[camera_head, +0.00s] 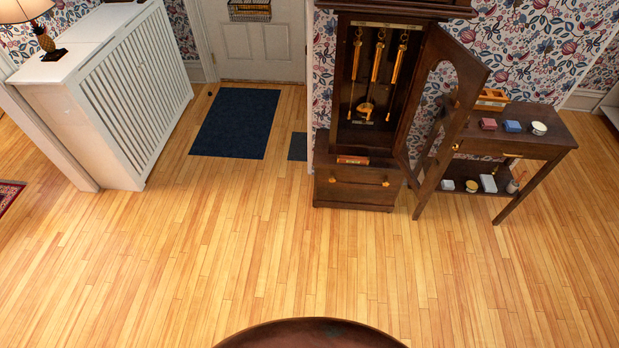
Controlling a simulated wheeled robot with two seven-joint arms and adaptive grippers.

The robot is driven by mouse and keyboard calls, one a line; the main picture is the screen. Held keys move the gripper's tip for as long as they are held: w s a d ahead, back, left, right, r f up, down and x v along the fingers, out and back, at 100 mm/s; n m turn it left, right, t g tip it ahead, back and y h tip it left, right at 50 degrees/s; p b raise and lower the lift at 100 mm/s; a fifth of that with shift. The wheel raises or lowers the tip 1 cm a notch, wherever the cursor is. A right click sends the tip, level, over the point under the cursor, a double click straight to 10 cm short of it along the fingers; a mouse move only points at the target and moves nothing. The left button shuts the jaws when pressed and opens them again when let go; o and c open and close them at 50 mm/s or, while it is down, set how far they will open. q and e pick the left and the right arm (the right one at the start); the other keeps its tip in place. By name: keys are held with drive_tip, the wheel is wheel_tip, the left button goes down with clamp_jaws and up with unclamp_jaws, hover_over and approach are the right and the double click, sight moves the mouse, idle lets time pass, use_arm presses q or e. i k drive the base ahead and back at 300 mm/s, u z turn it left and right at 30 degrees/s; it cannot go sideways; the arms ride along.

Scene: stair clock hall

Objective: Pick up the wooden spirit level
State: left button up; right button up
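A small reddish-brown bar (352,160) lies flat at the foot of the open tall clock case (342,80). It looks like the wooden spirit level, but it is too small to be certain. It lies lengthwise from left to right, below the hanging brass weights and pendulum (366,108). Neither of my grippers is in view.
The clock's dark door (462,110) stands open to the right, in front of a side table (550,130) with small boxes and a wooden tray. A white slatted cover (135,90) stands left. A dark rounded edge (310,328) shows at bottom centre. The wooden floor (250,240) between is clear.

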sight(349, 160)
drive_tip(key=u, duration=3.35)
drive_tip(key=i, duration=0.1)
drive_tip(key=z, duration=2.2)
drive_tip(key=i, duration=2.05)
drive_tip(key=z, duration=1.45)
drive_tip(key=i, duration=0.75)
drive_tip(key=z, duration=0.7)
